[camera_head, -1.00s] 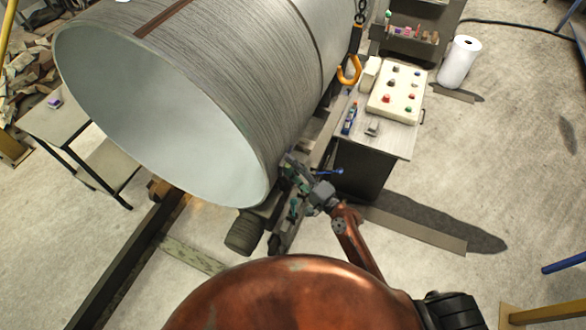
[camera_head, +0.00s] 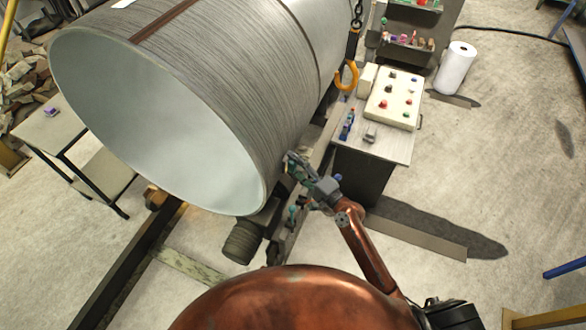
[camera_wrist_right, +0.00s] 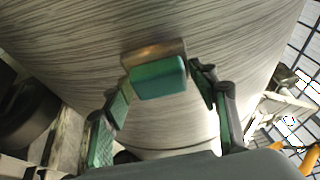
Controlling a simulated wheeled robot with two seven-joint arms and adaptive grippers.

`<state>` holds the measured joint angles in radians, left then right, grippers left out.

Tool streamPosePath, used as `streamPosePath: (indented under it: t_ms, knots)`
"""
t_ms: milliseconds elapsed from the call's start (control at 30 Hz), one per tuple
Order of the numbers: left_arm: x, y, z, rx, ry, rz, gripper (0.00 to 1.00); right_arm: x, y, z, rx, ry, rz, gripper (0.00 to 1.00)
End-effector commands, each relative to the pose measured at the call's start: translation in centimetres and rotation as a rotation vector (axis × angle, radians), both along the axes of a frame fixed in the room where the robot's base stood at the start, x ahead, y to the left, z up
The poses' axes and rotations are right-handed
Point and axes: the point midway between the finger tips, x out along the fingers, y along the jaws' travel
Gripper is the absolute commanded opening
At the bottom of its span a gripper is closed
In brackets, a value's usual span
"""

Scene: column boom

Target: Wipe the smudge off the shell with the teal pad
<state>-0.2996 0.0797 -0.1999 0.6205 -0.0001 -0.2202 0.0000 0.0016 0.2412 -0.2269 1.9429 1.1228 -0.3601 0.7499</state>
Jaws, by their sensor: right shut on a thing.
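The shell (camera_head: 215,95) is a big grey cylinder lying on its side, its open end facing me. My right gripper (camera_head: 294,168) is at the shell's right flank, close to the front rim. In the right wrist view the teal pad (camera_wrist_right: 158,78) sits between the fingertips of this gripper, which is shut on it. The brushed shell surface (camera_wrist_right: 215,35) fills the view behind the pad. A brownish patch (camera_wrist_right: 150,51) shows just beyond the pad's edge; I cannot tell whether it is the smudge. Contact between pad and shell is unclear. My left gripper is out of view.
A control box with buttons (camera_head: 393,97) stands on a bench (camera_head: 400,148) right of the shell. An orange hook (camera_head: 347,77) hangs near the shell. A dark roller or motor (camera_head: 242,241) lies below the rim. A small table (camera_head: 48,132) stands left. Floor at right is mostly clear.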

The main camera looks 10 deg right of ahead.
Motion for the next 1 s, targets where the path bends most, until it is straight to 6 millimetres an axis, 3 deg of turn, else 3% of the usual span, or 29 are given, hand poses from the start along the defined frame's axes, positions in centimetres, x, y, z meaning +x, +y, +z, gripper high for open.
streamPosePath:
  t_ms: [300, 1000]
  knots:
    - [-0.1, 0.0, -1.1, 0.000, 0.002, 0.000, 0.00, 2.3, -1.3, -0.1, -0.001, -0.001, 0.001, 0.34]
    - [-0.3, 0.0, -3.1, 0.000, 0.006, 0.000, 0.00, 5.7, -3.3, -0.1, 0.001, 0.000, 0.003, 0.34]
